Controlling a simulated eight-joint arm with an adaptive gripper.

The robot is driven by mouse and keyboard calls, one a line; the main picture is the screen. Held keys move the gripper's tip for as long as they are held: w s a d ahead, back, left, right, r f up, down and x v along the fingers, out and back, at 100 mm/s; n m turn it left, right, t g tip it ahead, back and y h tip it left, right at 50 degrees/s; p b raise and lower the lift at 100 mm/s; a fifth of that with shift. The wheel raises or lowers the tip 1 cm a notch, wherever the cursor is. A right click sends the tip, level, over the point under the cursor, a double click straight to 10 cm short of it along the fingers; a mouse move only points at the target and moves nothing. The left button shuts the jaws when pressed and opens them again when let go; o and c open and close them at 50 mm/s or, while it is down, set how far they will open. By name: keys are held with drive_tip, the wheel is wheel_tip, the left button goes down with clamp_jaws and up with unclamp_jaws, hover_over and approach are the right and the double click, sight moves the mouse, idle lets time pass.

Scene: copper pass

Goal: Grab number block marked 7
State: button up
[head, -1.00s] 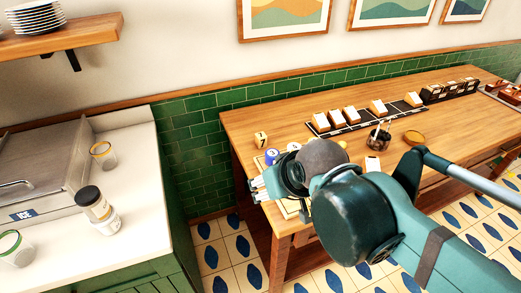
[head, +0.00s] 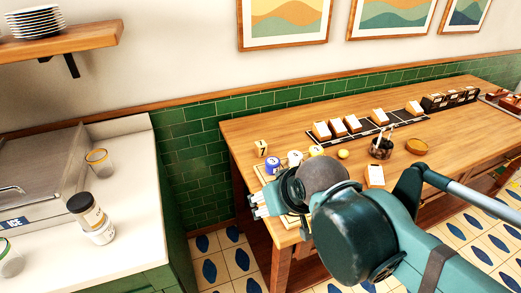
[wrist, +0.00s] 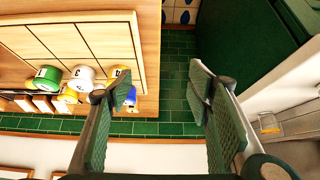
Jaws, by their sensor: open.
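The pale wooden block marked 7 (head: 261,148) stands upright on the wooden table (head: 235,128), at its back left corner near the green tiles. My gripper (head: 256,205) is lower in the head view, at the table's left end, apart from the block and nearer to me. In the wrist view my gripper (wrist: 160,88) is open, with nothing between its fingers and green tiles and floor beyond.
A white counter (head: 125,190) with jars is left, across a floor gap.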

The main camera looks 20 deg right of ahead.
idle(0.3)
drive_tip(key=c, duration=0.3)
drive_tip(key=shift+r, duration=0.1)
